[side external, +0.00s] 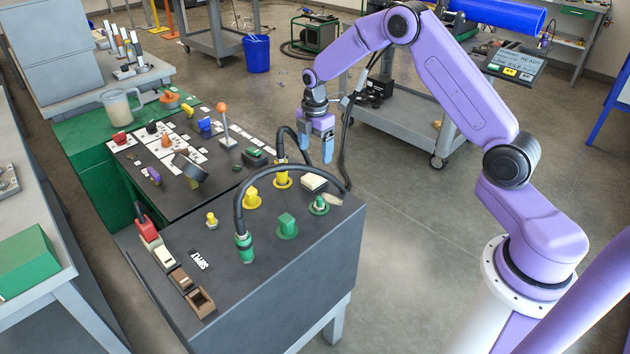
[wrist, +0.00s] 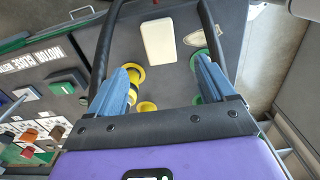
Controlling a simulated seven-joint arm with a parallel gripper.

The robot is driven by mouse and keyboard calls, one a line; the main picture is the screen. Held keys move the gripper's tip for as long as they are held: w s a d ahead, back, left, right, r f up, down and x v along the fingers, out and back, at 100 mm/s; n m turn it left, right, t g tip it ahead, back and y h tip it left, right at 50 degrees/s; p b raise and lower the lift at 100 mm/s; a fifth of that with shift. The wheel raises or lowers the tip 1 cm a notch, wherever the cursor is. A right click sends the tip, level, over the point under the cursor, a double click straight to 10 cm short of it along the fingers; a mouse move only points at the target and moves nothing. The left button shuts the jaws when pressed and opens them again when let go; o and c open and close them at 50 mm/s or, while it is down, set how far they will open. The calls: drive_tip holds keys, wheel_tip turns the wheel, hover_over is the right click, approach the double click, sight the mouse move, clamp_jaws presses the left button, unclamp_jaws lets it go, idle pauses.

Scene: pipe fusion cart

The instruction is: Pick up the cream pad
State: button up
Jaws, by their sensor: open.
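The cream pad (side external: 314,182) is a small rounded rectangular block lying flat on the dark top of the cart (side external: 285,310), near its far right edge. In the wrist view the cream pad (wrist: 158,40) is beyond my fingertips, roughly centred between them. My gripper (side external: 328,158) is above the cart top, near the pad and apart from it. In the wrist view my gripper (wrist: 163,78) has its two blue fingers spread with nothing held between them. The pad's top is in plain view.
A black cable (side external: 272,168) arches over the cart top near the pad, from a green connector (side external: 244,246). A yellow connector (side external: 282,178) and a green socket (side external: 319,205) flank the pad. An oval tag (side external: 333,199) lies close by. Another cream block (side external: 164,257) sits at the left.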

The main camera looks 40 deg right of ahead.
sight(315, 176)
wheel_tip(315, 176, down, 10)
drive_tip(key=shift+f, duration=0.1)
drive_tip(key=c, duration=1.1)
